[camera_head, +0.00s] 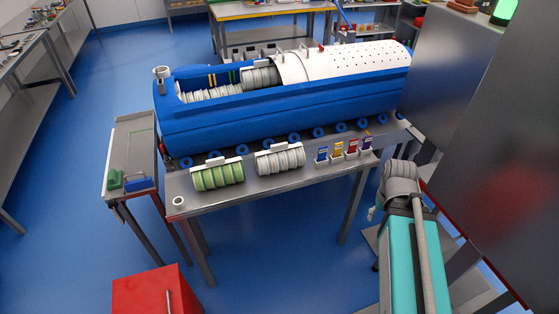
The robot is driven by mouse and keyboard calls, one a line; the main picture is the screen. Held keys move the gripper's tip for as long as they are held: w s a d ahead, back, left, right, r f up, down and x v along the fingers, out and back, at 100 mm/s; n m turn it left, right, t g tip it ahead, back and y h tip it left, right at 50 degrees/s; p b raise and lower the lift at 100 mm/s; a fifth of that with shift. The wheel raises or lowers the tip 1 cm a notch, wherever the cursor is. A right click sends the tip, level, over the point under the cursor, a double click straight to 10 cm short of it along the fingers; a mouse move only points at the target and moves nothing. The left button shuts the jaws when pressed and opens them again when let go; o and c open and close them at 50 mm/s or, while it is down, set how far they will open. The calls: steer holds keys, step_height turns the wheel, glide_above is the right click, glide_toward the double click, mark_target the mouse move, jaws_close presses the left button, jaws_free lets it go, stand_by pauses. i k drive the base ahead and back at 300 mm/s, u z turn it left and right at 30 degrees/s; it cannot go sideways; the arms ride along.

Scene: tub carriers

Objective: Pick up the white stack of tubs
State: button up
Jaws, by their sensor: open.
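The white stack of tubs (280,161) lies on its side in a carrier with a pale bar along its top. It rests on the grey metal bench in front of the long blue machine. A similar green-and-white stack (218,176) lies just to its left, with a small gap between them. Nothing is touching the white stack from above. My gripper is not visible in the head view, so its place relative to the stack cannot be seen.
The blue machine (290,125) stands behind the stacks, with more pale tubs in its open top. Small coloured packets (337,153) stand right of the white stack. A white cup (179,202) is at the bench's left end. A red cabinet (157,292) stands in front.

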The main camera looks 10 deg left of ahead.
mark_target(282, 156)
steer(key=u, duration=0.1)
steer(key=i, duration=1)
steer(key=z, duration=0.1)
